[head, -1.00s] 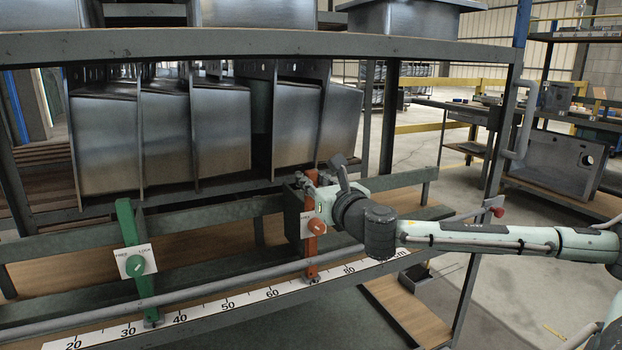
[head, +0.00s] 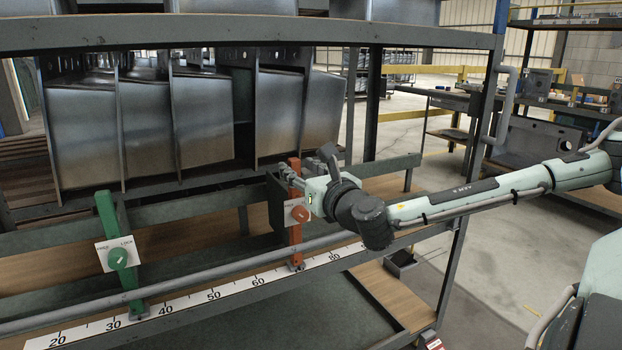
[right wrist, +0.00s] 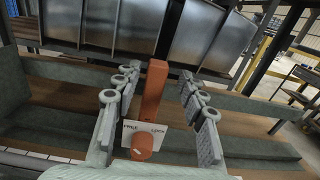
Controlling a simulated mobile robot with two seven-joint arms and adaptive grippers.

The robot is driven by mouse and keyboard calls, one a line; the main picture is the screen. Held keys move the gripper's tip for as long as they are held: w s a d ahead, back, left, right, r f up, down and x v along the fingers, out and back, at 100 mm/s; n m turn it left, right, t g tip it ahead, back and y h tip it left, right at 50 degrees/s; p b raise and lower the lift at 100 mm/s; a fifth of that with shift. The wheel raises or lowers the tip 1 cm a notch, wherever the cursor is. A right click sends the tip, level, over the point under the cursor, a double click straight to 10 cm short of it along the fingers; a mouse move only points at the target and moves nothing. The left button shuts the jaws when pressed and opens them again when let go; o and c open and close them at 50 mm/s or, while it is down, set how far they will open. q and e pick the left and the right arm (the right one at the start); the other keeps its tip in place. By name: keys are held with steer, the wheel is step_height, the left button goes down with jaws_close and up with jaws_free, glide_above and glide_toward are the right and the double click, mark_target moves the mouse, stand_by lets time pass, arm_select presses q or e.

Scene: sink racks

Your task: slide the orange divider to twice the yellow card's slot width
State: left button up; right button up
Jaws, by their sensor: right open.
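My right gripper (head: 291,176) is at the top of the divider. In the right wrist view the gripper (right wrist: 158,88) is open, with the orange divider (right wrist: 155,85) between its fingers and gaps on both sides. The green divider (head: 108,220) stands to the left, its foot between 30 and 40. I see no yellow card. My left gripper is not in view.
The white scale (head: 190,303) runs along the rack's front edge, beside a grey rail (head: 205,272). Steel sinks (head: 207,122) stand behind, under an upper shelf beam (head: 250,33). The rail between the dividers is clear. A rack post (head: 470,150) rises behind my right arm.

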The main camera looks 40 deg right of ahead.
steer(key=shift+s+a, duration=0.35)
steer(key=v, duration=0.4)
steer(key=shift+s, duration=0.25)
stand_by(0.3)
